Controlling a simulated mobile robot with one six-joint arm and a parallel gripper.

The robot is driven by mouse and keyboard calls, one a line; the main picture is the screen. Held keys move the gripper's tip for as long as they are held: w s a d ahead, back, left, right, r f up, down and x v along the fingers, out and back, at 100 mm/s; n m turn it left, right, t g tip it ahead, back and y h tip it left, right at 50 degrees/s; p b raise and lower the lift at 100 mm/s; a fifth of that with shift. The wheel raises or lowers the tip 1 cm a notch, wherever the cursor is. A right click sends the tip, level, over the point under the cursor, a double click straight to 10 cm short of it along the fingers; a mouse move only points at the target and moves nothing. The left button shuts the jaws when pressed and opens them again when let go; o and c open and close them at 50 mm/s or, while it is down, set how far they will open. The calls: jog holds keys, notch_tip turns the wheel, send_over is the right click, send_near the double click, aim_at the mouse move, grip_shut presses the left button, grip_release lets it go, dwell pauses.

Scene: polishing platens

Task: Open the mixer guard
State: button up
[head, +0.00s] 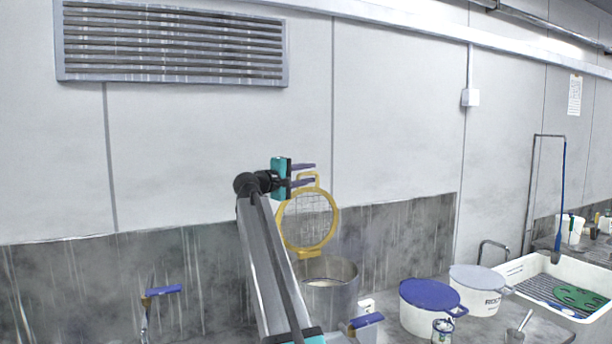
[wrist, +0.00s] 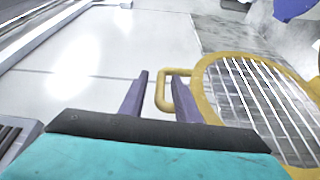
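The mixer guard (head: 334,222) is a round yellow ring with wire mesh. It stands upright, swung up above the rim of a metal mixer bowl (head: 333,299). Its yellow loop handle (head: 309,174) is at the top. My gripper (head: 312,173) is at this handle, with its purple fingers apart. In the wrist view the handle (wrist: 160,92) lies between the fingers of my gripper (wrist: 159,76), closer to the right one, with a gap to the left one. The guard's mesh (wrist: 262,98) fills the right side there. Whether a finger touches the handle cannot be told.
A white pot with a blue lid (head: 432,293) and a white bucket with a grey lid (head: 478,285) stand right of the bowl. A white sink (head: 590,300) is farther right. A blue-handled tap (head: 163,290) is at lower left. The wall is close behind.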

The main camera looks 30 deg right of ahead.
jog(key=shift+a, duration=0.15)
jog(key=shift+s+a+f+b, duration=0.1)
jog(key=shift+a+b, duration=0.2)
jog(key=shift+a, duration=0.25)
jog(key=b+v, duration=0.3)
jog(key=v, duration=0.9)
jog(key=shift+a+b, duration=0.25)
jog(key=shift+b, duration=0.15)
jog(key=shift+s, duration=0.15)
